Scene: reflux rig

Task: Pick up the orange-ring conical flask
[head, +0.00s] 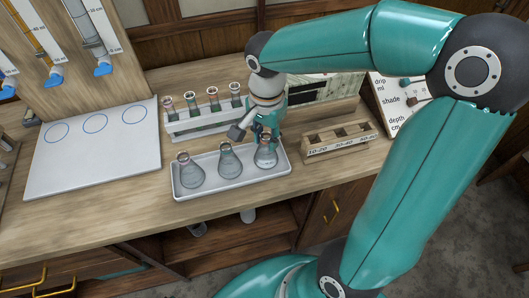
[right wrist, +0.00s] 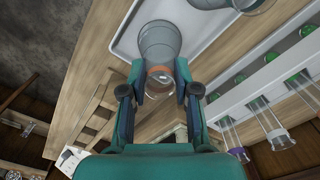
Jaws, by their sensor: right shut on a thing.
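The orange-ring conical flask (head: 265,156) is at the right end of the white tray (head: 225,188). In the right wrist view its orange ring shows on the neck of the grey-looking flask (right wrist: 158,42). My right gripper (head: 264,137) comes down on it from above and is shut on its neck; the two fingers (right wrist: 160,88) lie on either side of the neck. I cannot tell whether the flask's base touches the tray. Two more conical flasks, a middle one (head: 228,163) and a left one (head: 189,173), stand upright on the tray. My left gripper is not in view.
A white rack (head: 200,128) with several tubes stands close behind the tray. A wooden box (head: 340,147) with labelled compartments is just right of the tray. A white board (head: 90,160) with blue circles lies left. The bench's front strip is clear.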

